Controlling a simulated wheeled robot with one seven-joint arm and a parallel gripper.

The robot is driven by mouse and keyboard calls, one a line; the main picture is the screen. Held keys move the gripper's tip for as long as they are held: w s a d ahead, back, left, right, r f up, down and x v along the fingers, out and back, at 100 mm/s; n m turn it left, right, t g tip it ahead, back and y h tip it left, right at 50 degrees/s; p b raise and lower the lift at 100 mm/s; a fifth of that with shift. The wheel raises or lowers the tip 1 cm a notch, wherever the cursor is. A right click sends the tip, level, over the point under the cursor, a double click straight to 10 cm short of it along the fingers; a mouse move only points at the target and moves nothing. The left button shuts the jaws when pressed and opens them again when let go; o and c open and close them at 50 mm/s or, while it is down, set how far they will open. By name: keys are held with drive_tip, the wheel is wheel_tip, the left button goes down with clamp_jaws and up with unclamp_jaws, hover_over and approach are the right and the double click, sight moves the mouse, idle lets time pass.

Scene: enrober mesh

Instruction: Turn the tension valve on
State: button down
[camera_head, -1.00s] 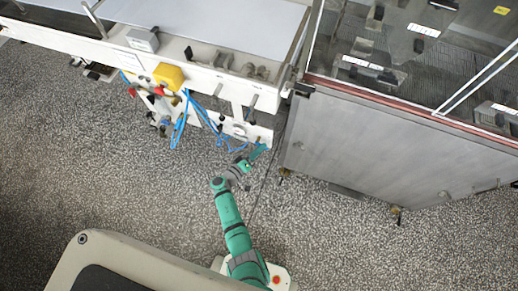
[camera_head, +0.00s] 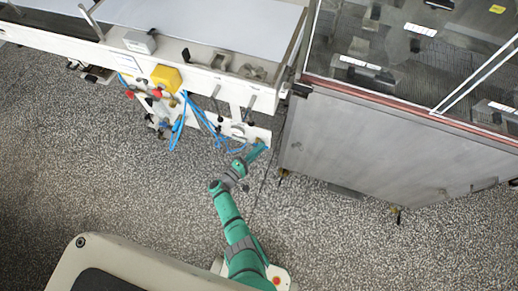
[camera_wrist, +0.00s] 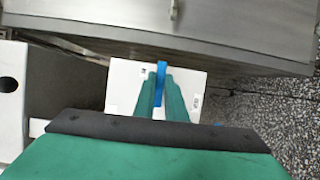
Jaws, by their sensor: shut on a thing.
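The tension valve shows in the wrist view as a narrow blue handle (camera_wrist: 161,67) in front of a white plate (camera_wrist: 122,80). The plate has small dark labels at its upper left and lower right, too small to read. My gripper (camera_wrist: 161,92) has its two green fingers closed on the blue handle, one on each side. The handle points up in the picture, and its lower part is hidden between the fingers. In the head view my gripper (camera_head: 259,151) is at the lower right end of the white machine frame, where the handle is too small to make out.
The white conveyor machine (camera_head: 215,84) runs along the upper left, with a yellow box (camera_head: 167,77) and loose blue hoses (camera_head: 180,121) below it. A grey metal cabinet (camera_head: 380,155) stands close to the right of my gripper. The speckled floor (camera_head: 90,170) at left is clear.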

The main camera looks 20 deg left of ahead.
drive_tip(key=c, duration=1.8)
unclamp_jaws()
drive_tip(key=shift+s, duration=0.15)
drive_tip(key=v, duration=1)
drive_tip(key=shift+s+a, duration=0.2)
drive_tip(key=shift+s, duration=0.1)
drive_tip(key=shift+d+f, duration=0.1)
